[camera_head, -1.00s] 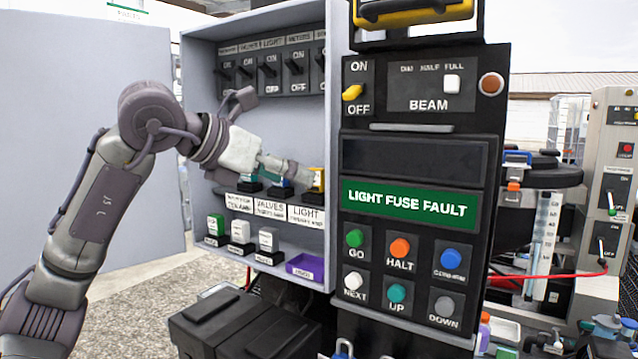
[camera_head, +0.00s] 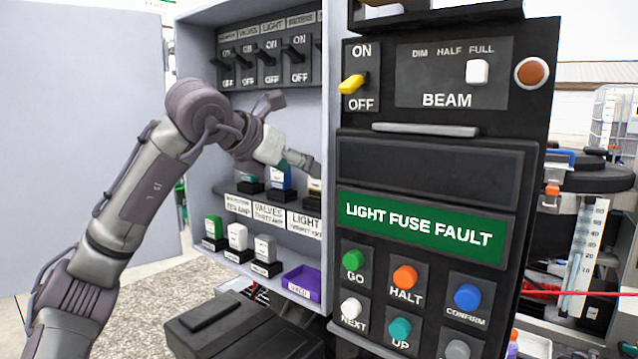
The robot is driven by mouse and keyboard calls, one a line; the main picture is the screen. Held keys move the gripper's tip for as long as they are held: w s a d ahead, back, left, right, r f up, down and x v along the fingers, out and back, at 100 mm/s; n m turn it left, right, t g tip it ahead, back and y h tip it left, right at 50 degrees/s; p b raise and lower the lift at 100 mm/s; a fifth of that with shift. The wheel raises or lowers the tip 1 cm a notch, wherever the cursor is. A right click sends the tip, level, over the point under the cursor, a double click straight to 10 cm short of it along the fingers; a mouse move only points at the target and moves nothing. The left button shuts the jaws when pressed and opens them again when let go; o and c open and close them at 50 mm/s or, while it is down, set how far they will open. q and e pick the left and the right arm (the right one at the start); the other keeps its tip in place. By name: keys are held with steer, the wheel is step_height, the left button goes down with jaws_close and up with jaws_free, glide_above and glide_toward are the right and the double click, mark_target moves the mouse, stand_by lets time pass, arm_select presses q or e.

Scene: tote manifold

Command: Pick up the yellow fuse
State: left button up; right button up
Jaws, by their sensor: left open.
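The yellow fuse (camera_head: 314,185) sits in its holder on the upper shelf of the grey cabinet, above the label "LIGHT". Only a small part of it shows, beside the cabinet's right wall. My left gripper (camera_head: 311,168) reaches into the cabinet from the left, with its tips at the top of the yellow fuse. It is open; whether its fingers stand around the fuse I cannot tell, as the gripper itself and the wall hide this. My right gripper is not in view.
A blue-and-white fuse (camera_head: 281,177) and a teal fuse (camera_head: 250,170) stand left of the yellow one. Green (camera_head: 214,227), white (camera_head: 237,236) and grey (camera_head: 265,247) fuses stand on the lower shelf beside a purple tray (camera_head: 302,281). The black control panel (camera_head: 430,165) reads "LIGHT FUSE FAULT".

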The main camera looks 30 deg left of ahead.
mark_target(319, 196)
arm_select(q)
steer(key=p+x, duration=0.2)
steer(key=x, duration=0.2)
steer(key=shift+w+d+f, duration=0.1)
steer(key=shift+w, duration=0.25)
steer(key=shift+p+x, duration=0.4)
steer(key=shift+x, duration=0.7)
steer(key=shift+w+f, duration=0.2)
steer(key=shift+s, duration=0.1)
steer(key=shift+c, duration=0.9)
steer(key=c, duration=1.1)
steer(key=shift+o, duration=0.2)
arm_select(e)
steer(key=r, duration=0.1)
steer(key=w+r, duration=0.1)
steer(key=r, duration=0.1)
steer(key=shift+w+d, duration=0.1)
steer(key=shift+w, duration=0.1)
